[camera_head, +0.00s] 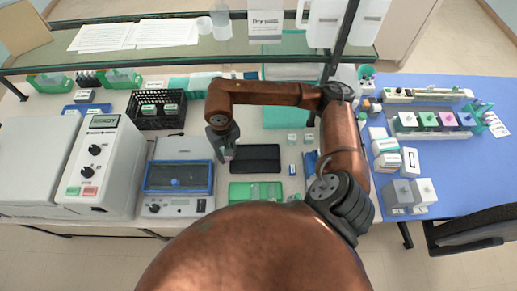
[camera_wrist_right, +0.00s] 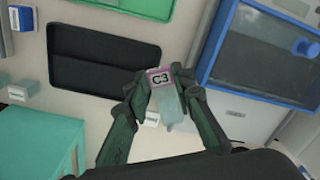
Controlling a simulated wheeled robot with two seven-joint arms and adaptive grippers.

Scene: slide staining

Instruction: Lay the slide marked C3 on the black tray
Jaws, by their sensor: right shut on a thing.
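The slide marked C3 (camera_wrist_right: 160,78) has a pink-edged label end and a clear, pale body. My right gripper (camera_wrist_right: 153,88) is shut on it, with a fingertip on each side, and the label shows between them. In the head view my right gripper (camera_head: 228,153) is at the left end of the black tray (camera_head: 256,158); the slide is too small there to make out clearly. In the wrist view the black tray (camera_wrist_right: 92,60) lies beyond the slide and up to the left. No slide shows on its visible floor. My left gripper is out of view.
A blue-framed device (camera_head: 179,176) stands left of the tray, close to the gripper; its window also shows in the wrist view (camera_wrist_right: 255,50). A green holder (camera_head: 255,192) lies in front of the tray. Small boxes (camera_head: 293,138) sit to its right. A glass shelf (camera_head: 180,54) spans behind.

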